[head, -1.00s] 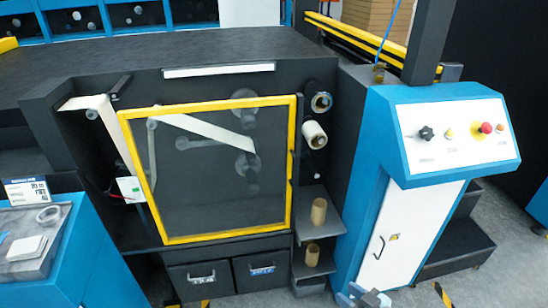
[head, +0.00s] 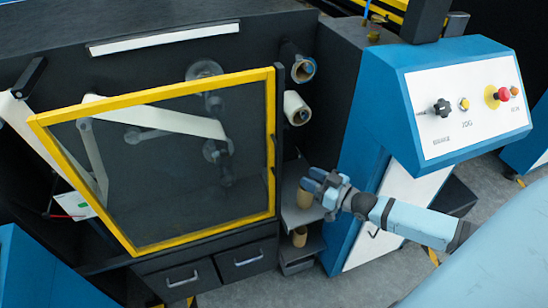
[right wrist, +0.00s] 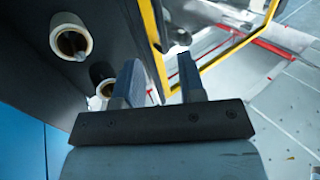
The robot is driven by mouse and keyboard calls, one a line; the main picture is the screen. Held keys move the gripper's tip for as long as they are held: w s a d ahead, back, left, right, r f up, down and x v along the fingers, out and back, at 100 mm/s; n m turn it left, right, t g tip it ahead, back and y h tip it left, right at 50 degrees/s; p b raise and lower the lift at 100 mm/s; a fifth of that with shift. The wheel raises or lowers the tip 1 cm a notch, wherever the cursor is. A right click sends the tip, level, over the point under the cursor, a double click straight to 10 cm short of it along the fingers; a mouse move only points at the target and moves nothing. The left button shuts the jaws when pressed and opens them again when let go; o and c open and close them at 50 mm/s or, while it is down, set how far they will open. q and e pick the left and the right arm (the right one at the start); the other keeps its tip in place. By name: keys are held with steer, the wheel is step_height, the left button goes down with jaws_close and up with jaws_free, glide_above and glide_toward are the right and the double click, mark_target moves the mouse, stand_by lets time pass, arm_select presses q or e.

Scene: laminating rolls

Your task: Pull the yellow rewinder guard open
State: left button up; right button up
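The rewinder guard (head: 272,140) is a clear panel in a yellow frame on the front of the dark machine. In the head view it looks closed, and a small dark handle shows on its right bar. My right gripper (head: 316,184) is to the right of that bar, apart from it, in front of the small shelves. In the right wrist view my right gripper (right wrist: 160,63) is open and empty, with the guard's yellow edge (right wrist: 152,35) beyond and between its fingers. My left gripper is not in view.
Two roll cores (head: 303,68) and (head: 296,107) stick out right of the guard. Brown cores stand on shelves (head: 303,218) below. The blue control cabinet (head: 375,85) with knobs stands at right. Drawers (head: 247,262) sit under the guard.

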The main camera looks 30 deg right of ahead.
mark_target(277, 173)
steer(key=p+x, duration=0.1)
steer(key=x, duration=1.1)
steer(key=shift+w+f, duration=0.1)
jaws_close()
